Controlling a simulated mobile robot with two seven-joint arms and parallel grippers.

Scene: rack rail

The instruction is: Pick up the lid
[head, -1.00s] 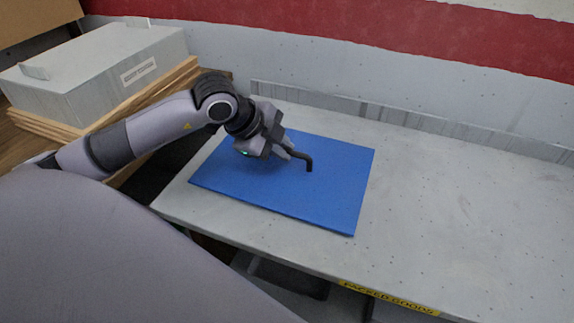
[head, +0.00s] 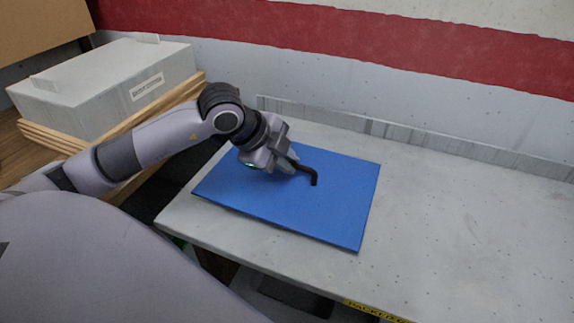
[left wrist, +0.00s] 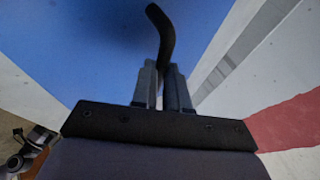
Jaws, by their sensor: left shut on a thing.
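My left gripper (head: 296,163) is over the blue panel, its fingers shut on a black bent rod (head: 314,179). The rod's hooked free end sticks out past the fingertips; it also shows in the left wrist view (left wrist: 162,30), between the two fingers (left wrist: 161,85). I cannot tell whether the rod touches the panel. A pale grey box (head: 110,100) with a white label and small raised tabs on top stands at the left, apart from the gripper. Its flat top may be a lid; no other lid can be made out. My right gripper is not in view.
The flat blue panel (head: 300,213) lies on a grey table (head: 450,220). The table is clear to the right, with a raised strip (head: 400,132) along the back wall. Wooden boards (head: 50,139) lie under the box. A yellow label (head: 375,310) marks the front edge.

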